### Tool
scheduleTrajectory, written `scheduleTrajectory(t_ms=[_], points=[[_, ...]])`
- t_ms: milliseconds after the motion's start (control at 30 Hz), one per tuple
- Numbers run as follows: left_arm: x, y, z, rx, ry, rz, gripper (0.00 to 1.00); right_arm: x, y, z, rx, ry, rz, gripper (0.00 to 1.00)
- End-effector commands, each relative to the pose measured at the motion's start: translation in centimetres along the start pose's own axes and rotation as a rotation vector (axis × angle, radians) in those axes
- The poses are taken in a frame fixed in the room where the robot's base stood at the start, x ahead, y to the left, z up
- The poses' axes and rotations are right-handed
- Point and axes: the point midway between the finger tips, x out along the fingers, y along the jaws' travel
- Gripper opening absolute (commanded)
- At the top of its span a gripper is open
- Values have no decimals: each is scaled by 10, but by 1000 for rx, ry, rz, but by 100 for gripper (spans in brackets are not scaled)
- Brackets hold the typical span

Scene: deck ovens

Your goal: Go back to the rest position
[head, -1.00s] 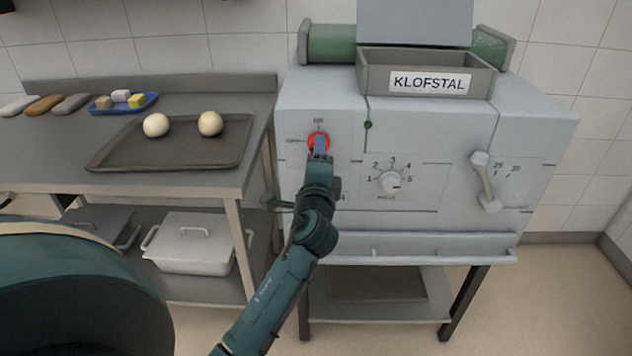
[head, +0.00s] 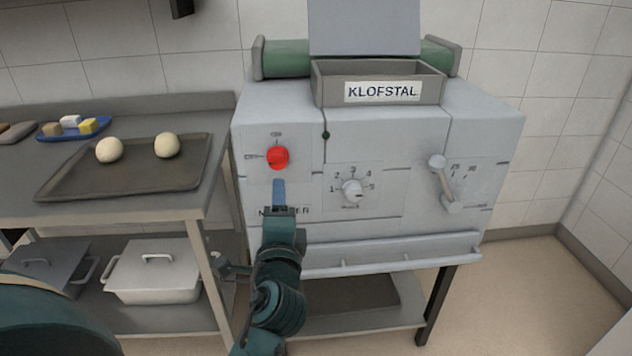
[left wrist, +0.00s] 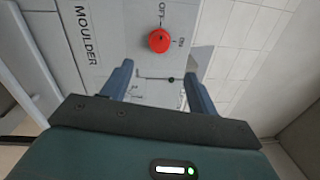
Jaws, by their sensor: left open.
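My left gripper (head: 279,192) is in front of the grey moulder machine (head: 290,115), just below its red knob (head: 278,158) in the head view. In the left wrist view the two blue fingers (left wrist: 160,88) stand apart with nothing between them. The red knob (left wrist: 159,40) shows beyond the fingertips, clear of them, with the word MOULDER to its left. My right gripper is not in either view.
A steel table (head: 200,203) at the left holds a dark tray (head: 120,182) with two dough balls and a blue plate (head: 103,126) with small blocks. A lidded white pan (head: 155,270) sits on the lower shelf. Open floor (head: 530,290) lies at the right.

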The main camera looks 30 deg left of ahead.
Motion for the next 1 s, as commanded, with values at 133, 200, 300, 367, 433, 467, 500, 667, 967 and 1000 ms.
scheduleTrajectory(t_ms=[133,200,300,367,433,467,500,667,967,1000], points=[[0,1,-1,-3,4,3,59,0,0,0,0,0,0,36],[-3,6,-4,-29,30,24,59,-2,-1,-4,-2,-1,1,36],[-15,26,-20,-148,131,112,59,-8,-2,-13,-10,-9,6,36],[-31,46,-33,-271,211,208,59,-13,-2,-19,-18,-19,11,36],[-58,73,-47,-451,296,357,59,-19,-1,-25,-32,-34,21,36],[-72,84,-52,-532,324,427,59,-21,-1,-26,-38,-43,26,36],[-92,98,-57,-644,349,524,59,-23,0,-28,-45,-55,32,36],[-169,135,-63,-1047,334,880,59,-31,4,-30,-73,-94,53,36],[-224,154,-59,-1346,222,1126,59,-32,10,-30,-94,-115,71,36],[-224,154,-59,-1346,222,1126,59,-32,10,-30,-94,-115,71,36]])
